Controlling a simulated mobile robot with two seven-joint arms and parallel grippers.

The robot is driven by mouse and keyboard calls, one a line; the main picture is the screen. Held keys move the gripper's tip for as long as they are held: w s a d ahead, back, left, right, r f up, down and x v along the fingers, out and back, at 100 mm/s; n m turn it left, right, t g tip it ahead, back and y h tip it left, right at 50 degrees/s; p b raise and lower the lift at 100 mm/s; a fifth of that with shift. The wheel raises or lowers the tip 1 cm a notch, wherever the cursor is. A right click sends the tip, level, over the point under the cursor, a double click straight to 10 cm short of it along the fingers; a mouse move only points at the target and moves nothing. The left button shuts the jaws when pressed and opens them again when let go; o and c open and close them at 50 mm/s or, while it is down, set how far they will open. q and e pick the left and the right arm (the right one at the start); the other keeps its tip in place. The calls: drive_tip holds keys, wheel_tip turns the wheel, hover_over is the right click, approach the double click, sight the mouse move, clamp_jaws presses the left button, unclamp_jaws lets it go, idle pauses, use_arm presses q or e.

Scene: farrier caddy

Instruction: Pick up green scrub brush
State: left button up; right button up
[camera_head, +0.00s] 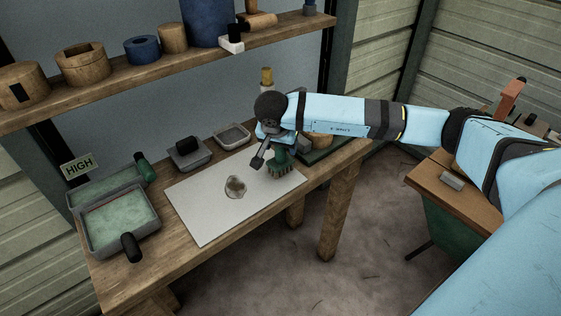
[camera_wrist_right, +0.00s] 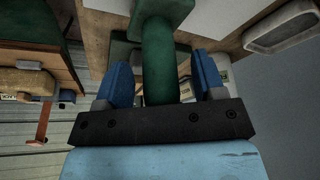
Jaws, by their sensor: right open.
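The green scrub brush (camera_head: 280,166) stands near the right end of the white sheet on the workbench, bristles down, partly hidden by my right arm. My right gripper (camera_head: 265,152) is at the brush. In the right wrist view, the green brush handle (camera_wrist_right: 160,55) runs between the two blue fingers of the right gripper (camera_wrist_right: 162,78). The fingers are open, one on each side of the handle, with visible gaps. My left gripper is not in view.
The white sheet (camera_head: 205,207) carries a round greyish piece (camera_head: 235,187). Grey trays with green inside (camera_head: 118,216) stand at the left by a HIGH sign (camera_head: 77,166). A small grey tray (camera_head: 233,136) is behind the sheet. A wooden shelf (camera_head: 100,88) hangs above.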

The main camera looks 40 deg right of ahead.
clamp_jaws()
idle(0.3)
wheel_tip(320, 180, up, 20)
drive_tip(key=p, duration=0.1)
idle(0.3)
